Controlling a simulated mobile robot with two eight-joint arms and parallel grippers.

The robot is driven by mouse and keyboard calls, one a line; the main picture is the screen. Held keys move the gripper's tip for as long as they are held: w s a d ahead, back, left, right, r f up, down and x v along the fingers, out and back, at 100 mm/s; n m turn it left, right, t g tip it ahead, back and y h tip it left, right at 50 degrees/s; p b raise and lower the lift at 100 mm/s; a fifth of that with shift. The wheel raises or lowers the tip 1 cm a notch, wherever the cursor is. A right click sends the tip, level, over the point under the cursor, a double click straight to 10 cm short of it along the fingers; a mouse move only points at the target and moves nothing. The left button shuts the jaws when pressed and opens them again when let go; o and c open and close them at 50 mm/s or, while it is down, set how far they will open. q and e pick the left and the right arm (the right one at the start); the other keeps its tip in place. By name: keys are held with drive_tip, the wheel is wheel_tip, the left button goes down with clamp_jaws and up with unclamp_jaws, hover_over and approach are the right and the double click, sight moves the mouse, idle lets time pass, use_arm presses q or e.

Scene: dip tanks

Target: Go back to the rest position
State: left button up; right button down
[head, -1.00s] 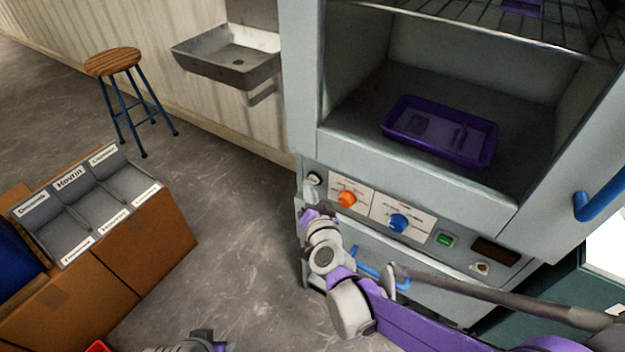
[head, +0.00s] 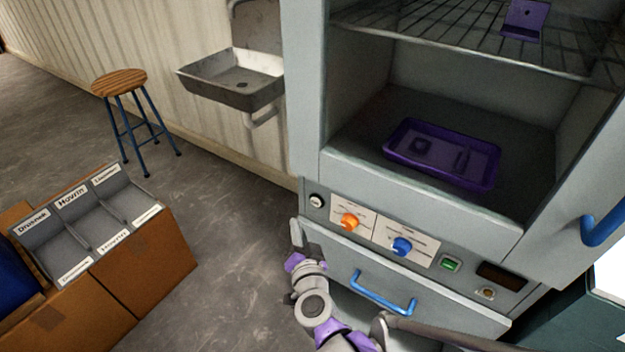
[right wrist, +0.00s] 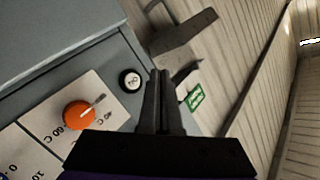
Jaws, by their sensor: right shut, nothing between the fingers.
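My right gripper (head: 297,234) is in front of the oven's lower left, just below the control panel (head: 366,228). In the right wrist view the right gripper (right wrist: 163,75) is shut and empty, its fingers pointing past the panel's edge. A round switch (right wrist: 130,80) and an orange knob (right wrist: 79,115) are close beside it there. In the head view the orange knob (head: 349,222), a blue knob (head: 401,246) and a green button (head: 450,263) show clear of the gripper. My left gripper is not in view.
The open oven holds a purple tray (head: 396,160) below a wire rack (head: 430,40). A blue drawer handle (head: 383,293) sticks out near my right arm. A sink (head: 232,77) and stool (head: 119,82) stand behind. A grey sorting bin (head: 134,203) sits on cartons (head: 150,262) at left.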

drive_tip(key=s+d+f+n+g+h, duration=0.1)
drive_tip(key=s+d+f+n+g, duration=0.2)
drive_tip(key=s+d, duration=0.45)
drive_tip(key=s+d+f+n+g+h, duration=0.1)
drive_tip(key=s+d+f+g, duration=0.35)
drive_tip(key=s, duration=0.65)
drive_tip(key=s+d+f+n+g+h, duration=0.1)
drive_tip(key=s+d+f+g, duration=0.1)
drive_tip(key=s+d+g, duration=0.6)
use_arm(q)
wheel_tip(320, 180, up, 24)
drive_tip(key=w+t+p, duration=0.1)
drive_tip(key=p, duration=2)
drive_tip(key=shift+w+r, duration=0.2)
use_arm(e)
wheel_tip(320, 180, up, 24)
drive_tip(key=a+t, duration=0.1)
drive_tip(key=t, duration=0.3)
drive_tip(key=shift+w+a+n+t, duration=0.2)
drive_tip(key=shift+w+n+t, duration=0.1)
drive_tip(key=shift+t, duration=0.05)
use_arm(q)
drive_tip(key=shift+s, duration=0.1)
